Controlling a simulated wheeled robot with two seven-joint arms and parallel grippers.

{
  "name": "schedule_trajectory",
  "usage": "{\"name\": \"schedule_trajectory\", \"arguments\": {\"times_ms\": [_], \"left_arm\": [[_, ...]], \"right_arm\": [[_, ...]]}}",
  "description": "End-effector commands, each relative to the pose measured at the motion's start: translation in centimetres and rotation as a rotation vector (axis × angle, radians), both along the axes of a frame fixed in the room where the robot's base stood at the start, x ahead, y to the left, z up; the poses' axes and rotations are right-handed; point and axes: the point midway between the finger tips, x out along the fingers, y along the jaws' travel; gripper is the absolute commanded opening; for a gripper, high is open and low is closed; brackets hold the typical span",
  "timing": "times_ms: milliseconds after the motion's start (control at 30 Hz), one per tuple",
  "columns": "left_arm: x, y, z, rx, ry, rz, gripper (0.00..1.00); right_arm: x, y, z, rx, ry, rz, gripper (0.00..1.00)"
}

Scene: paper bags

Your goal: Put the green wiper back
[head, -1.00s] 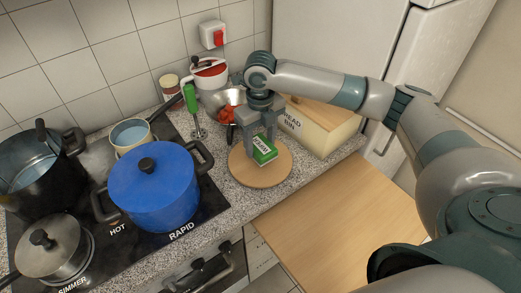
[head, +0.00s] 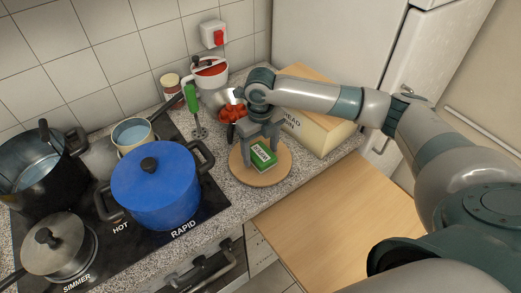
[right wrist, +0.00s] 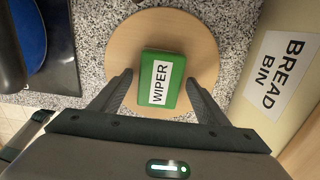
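The green wiper (head: 263,157) is a small green block with a white WIPER label. It lies label up on a round wooden board (head: 245,177) on the counter, and it also shows in the right wrist view (right wrist: 172,95). My right gripper (head: 261,147) is just above the board. In the right wrist view its fingers (right wrist: 162,95) are spread, one on each side of the wiper, with gaps between them and it. My left gripper is out of view.
A bread bin (head: 318,130) stands right of the board. Behind it are a metal bowl with red pieces (head: 232,112) and a green-handled tool (head: 193,105). A blue pot (head: 155,190) stands left on the hob. The wooden surface (head: 345,220) at front right is clear.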

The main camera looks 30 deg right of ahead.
Motion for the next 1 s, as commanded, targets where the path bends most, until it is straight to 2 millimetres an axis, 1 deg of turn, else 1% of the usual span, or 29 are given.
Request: {"name": "schedule_trajectory", "arguments": {"times_ms": [267, 367, 433, 567, 800, 1000], "left_arm": [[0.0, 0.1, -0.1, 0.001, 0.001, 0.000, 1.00], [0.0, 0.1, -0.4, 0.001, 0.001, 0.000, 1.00], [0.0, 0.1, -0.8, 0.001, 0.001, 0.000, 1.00], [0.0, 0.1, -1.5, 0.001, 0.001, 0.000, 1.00], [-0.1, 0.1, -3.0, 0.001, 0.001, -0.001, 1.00], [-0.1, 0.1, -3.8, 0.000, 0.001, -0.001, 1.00]], "right_arm": [[0.0, 0.0, 0.4, 0.000, -0.001, 0.000, 0.69], [0.0, 0.0, 0.9, 0.000, -0.001, 0.000, 0.69], [0.1, 0.0, 1.6, 0.000, -0.003, 0.001, 0.69], [0.2, 0.0, 3.5, 0.002, -0.005, 0.000, 0.69], [0.1, 0.0, 7.8, 0.002, -0.005, 0.001, 0.69], [0.1, 0.1, 10.8, 0.001, -0.003, 0.000, 0.69]]}}
